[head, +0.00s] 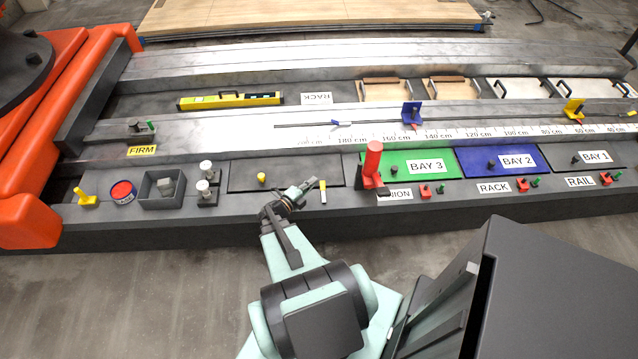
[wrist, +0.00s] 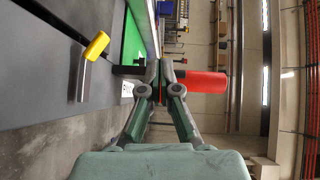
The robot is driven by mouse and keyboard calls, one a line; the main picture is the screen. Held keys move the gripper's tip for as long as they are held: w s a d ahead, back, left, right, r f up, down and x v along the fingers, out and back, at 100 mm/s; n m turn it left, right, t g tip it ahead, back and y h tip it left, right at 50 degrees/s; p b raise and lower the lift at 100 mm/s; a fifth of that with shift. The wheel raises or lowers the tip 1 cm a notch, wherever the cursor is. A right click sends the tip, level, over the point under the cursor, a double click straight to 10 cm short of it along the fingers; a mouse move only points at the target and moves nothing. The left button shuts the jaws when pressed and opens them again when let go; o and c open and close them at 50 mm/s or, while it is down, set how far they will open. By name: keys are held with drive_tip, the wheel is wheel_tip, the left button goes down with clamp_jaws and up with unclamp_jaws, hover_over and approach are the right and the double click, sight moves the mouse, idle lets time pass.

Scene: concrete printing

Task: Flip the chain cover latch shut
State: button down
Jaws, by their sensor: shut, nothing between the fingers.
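The latch, a small lever with a yellow tip and a pale metal shank (head: 323,194), is at the right front of a dark flat cover (head: 240,177). In the wrist view the latch's yellow grip (wrist: 97,46) and metal shank (wrist: 80,80) show at the left, apart from my fingers. My gripper (head: 312,184) is shut and empty, just left of the latch in the head view. In the wrist view my gripper (wrist: 154,80) has its fingertips together, with a red handle beyond them. I cannot tell the height gap between fingertips and cover.
A tall red handle (head: 373,160) stands right of the latch, beside the green BAY 3 panel (head: 405,164). A yellow knob (head: 261,178) is on the cover. White-topped knobs (head: 206,168) and a grey bin (head: 150,203) stand to the left.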

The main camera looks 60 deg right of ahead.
drive_tip(key=shift+w+a+r, duration=0.6)
drive_tip(key=shift+a+r, duration=0.25)
drive_tip(key=shift+a, duration=0.1)
drive_tip(key=shift+w+a+r, duration=0.55)
drive_tip(key=shift+a+r, duration=0.25)
drive_tip(key=shift+a, duration=0.15)
drive_tip(key=s+a+f+m+g+y, duration=0.1)
drive_tip(key=s+a+f+m+y, duration=0.2)
drive_tip(key=a+m, duration=0.35)
drive_tip(key=s+a+f+m+g+y, duration=0.1)
drive_tip(key=s+a+f+m+y, duration=0.2)
drive_tip(key=m, duration=0.6)
drive_tip(key=s+a+f+m+g+y, duration=0.1)
drive_tip(key=s+a+f+m+y, duration=0.15)
drive_tip(key=a+m, duration=0.4)
drive_tip(key=s+a+m+y+p, duration=0.1)
drive_tip(key=a+m, duration=0.3)
drive_tip(key=a, duration=0.6)
drive_tip(key=s+a+r+m+y+p, duration=0.1)
drive_tip(key=a+m+y, duration=0.3)
drive_tip(key=a, duration=0.6)
drive_tip(key=s+a+r+m+y+p, duration=0.1)
drive_tip(key=s+a+m+y+p, duration=0.1)
drive_tip(key=a, duration=0.8)
drive_tip(key=shift+s+a+r+m+y+p, duration=0.2)
drive_tip(key=shift+s+a+m+y+p, duration=0.15)
drive_tip(key=shift+m+y+p, duration=0.45)
drive_tip(key=shift+h, duration=0.25)
